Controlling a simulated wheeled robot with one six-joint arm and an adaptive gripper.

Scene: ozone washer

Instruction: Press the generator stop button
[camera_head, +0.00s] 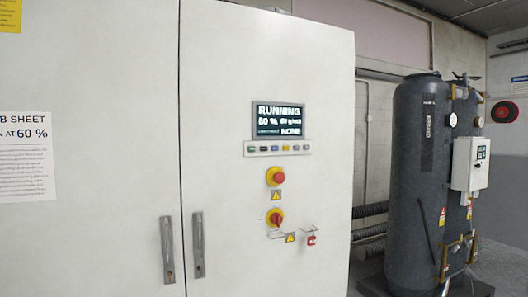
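A tall white cabinet (230,80) fills the left and middle of the view, its doors shut. Its dark display (279,117) reads "RUNNING" and "NONE", with smaller text that is hard to read. A strip of small coloured buttons (278,148) sits just below the display; their labels are too small to read, so I cannot tell which is the stop button. Below the strip is a red mushroom button (275,176) on a yellow base. Lower is a red rotary switch (275,217) on yellow. My gripper is not in view.
Two door handles (198,245) stand out left of the controls. A red padlock (311,240) hangs at lower right of the switch. Dark tanks (415,170) with a white control box (470,163) stand to the right. Nothing blocks the view of the controls.

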